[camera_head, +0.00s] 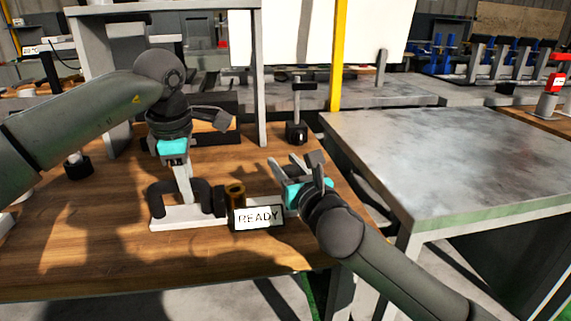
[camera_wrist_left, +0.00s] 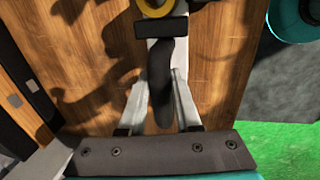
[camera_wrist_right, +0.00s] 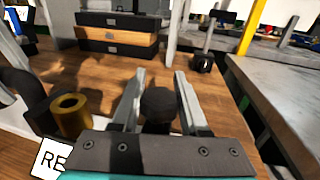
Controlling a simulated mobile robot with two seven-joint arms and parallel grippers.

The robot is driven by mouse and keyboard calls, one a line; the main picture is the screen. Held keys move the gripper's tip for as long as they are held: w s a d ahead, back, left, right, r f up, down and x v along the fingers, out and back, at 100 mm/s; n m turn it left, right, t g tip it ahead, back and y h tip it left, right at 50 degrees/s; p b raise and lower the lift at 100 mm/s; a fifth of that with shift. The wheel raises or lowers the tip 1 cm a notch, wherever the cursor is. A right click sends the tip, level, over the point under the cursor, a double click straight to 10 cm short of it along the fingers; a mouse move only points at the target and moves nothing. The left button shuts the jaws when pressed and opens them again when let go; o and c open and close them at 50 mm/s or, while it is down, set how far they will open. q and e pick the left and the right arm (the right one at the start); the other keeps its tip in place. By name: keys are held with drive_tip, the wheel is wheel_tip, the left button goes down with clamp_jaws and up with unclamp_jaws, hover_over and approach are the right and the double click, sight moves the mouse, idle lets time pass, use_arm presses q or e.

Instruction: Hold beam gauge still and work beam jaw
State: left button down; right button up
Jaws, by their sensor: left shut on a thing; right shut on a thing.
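The beam gauge (camera_head: 180,220) lies on the wooden bench as a pale bar with dark fittings. A brass ring-shaped part (camera_head: 235,190) stands at its middle, beside a dark jaw; this part also shows in the right wrist view (camera_wrist_right: 70,116). My left gripper (camera_head: 187,200) points down and is shut on the gauge's dark handle, which the left wrist view shows between the fingers (camera_wrist_left: 160,85). My right gripper (camera_head: 283,166) is at the gauge's right end. In the right wrist view it is shut on a round black knob (camera_wrist_right: 160,104); the head view hides the grip.
A READY sign (camera_head: 259,217) stands in front of the gauge. A dark stand (camera_head: 297,131) and a drawer box (camera_wrist_right: 116,37) are at the back of the wooden bench. A grey metal table (camera_head: 450,150) is to the right. The front of the bench is clear.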

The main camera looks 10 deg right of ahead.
drive_tip(key=a, duration=0.9)
drive_tip(key=shift+s+a, duration=0.1)
drive_tip(key=o, duration=1)
drive_tip(key=shift+c, duration=0.2)
drive_tip(key=shift+d, duration=0.25)
drive_tip(key=shift+s+d, duration=0.15)
drive_tip(key=shift+s, duration=0.25)
drive_tip(key=s, duration=0.3)
drive_tip(key=s+d, duration=0.1)
drive_tip(key=s, duration=0.3)
drive_tip(key=s+d, duration=0.1)
drive_tip(key=s, duration=0.3)
drive_tip(key=shift+w, duration=0.1)
